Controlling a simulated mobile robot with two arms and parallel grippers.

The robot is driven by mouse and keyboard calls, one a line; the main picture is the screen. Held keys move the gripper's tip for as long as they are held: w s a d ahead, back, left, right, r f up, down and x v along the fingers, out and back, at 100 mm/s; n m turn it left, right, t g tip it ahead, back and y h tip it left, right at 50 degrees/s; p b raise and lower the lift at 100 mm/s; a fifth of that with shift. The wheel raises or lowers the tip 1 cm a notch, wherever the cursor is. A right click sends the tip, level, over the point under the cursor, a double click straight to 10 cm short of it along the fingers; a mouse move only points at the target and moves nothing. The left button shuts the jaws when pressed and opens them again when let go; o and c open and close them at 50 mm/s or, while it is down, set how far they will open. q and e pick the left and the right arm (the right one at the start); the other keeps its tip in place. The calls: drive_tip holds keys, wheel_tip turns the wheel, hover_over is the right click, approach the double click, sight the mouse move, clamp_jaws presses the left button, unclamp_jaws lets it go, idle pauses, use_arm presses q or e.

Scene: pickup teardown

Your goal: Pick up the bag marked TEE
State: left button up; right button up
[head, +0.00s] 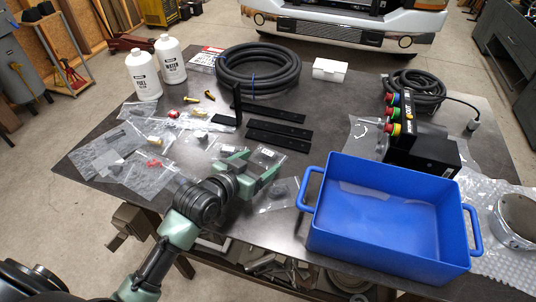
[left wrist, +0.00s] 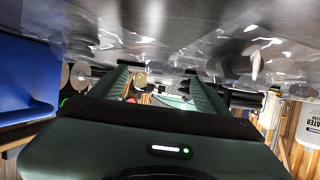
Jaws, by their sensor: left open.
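Several clear plastic bags with small parts lie on the left and middle of the dark table (head: 335,112). Their labels are too small to read, so I cannot tell which is marked TEE. One bag with a white label (head: 267,154) lies by the fingertips of my left gripper (head: 264,163). Another bag (head: 279,195) lies just right of the gripper, near the front edge. My left gripper is open, low over the table's front part; its green fingers also show in the left wrist view (left wrist: 160,84), with nothing visibly held. My right gripper is not in view.
A blue bin (head: 390,212) stands to the right of my left gripper. Black flat bars (head: 277,136), a coiled black hose (head: 258,70) and two white bottles (head: 143,75) lie or stand behind. A black box with colored connectors (head: 422,150) sits behind the bin.

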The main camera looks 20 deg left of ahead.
sight(266, 154)
use_arm(q)
drive_tip(key=x, duration=0.4)
drive_tip(key=shift+w+a+r+p, duration=0.15)
drive_tip(key=shift+w+r+p, duration=0.05)
drive_tip(key=shift+w+p, duration=0.15)
drive_tip(key=shift+s, duration=0.1)
drive_tip(key=c, duration=0.9)
drive_tip(key=shift+r, duration=0.1)
drive_tip(key=shift+c, duration=0.2)
